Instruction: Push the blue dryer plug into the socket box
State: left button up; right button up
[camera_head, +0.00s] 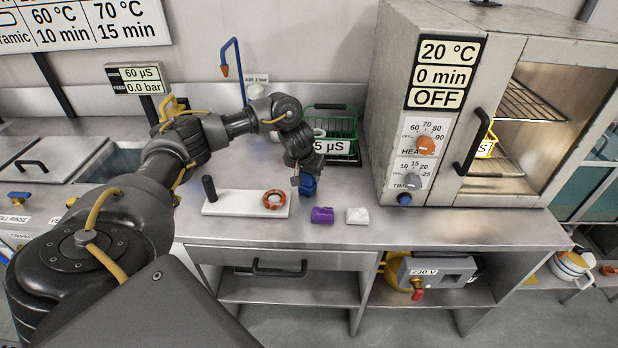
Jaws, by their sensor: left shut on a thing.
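The blue plug (308,186) hangs below my left gripper (302,172), just above the bench top near its front edge. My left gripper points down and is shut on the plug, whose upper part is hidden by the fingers. The grey socket box (412,272), marked 230 V, is on the shelf under the bench, lower right of the gripper and well apart from the plug. It has a dark recess in its front and a red-handled part beside it. My right gripper is not in view.
A white board (235,204) carries a red ring. A green basket (330,133) stands behind.

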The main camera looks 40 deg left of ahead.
pick_arm(q)
notch_tip(320, 180, up, 3)
jog(key=shift+w+f, duration=0.1)
jog(key=s+d+r+p, duration=0.7)
jog(key=s+d+r, duration=0.1)
jog(key=s+r, duration=0.2)
jog(key=shift+s+d+p, duration=0.2)
jog(key=shift+s+p, duration=0.1)
jog(key=shift+s, duration=0.4)
jog(key=s+d+r+m+h, duration=0.2)
jog(key=d+r+m, duration=0.4)
jog(key=d+r, duration=0.8)
jog(key=shift+d+r, duration=0.25)
jog(key=shift+d, duration=0.35)
jog(key=shift+f, duration=0.1)
